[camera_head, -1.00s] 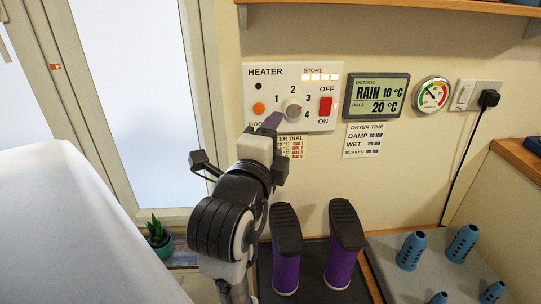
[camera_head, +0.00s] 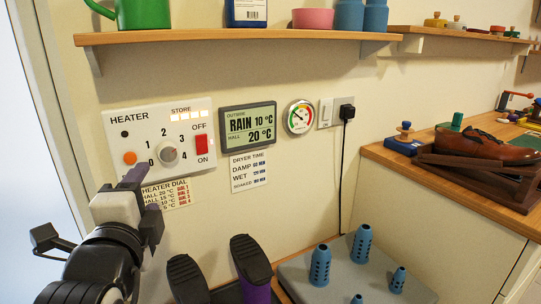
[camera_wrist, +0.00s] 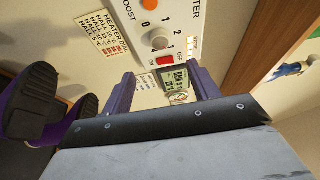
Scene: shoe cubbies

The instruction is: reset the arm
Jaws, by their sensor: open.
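My gripper (camera_head: 135,176) is at the lower left, in front of the white heater panel (camera_head: 118,149). Its purple fingers also show in the wrist view (camera_wrist: 162,88), spread apart with nothing between them. The panel's round dial (camera_head: 168,154) is up and to the right of the fingertips in the head view, and the dial also shows in the wrist view (camera_wrist: 158,40). The red switch (camera_head: 201,143) and orange button (camera_head: 129,158) are on the same panel. A fingertip overlaps the panel's lower edge in the head view; I see no grip on the dial.
Purple boots with dark soles (camera_head: 250,260) stand upside down below the panel. A grey dryer board (camera_head: 300,275) with blue pegs is beside them. A wooden shelf (camera_head: 230,37) runs above. A counter with a brown shoe (camera_head: 470,146) is at right.

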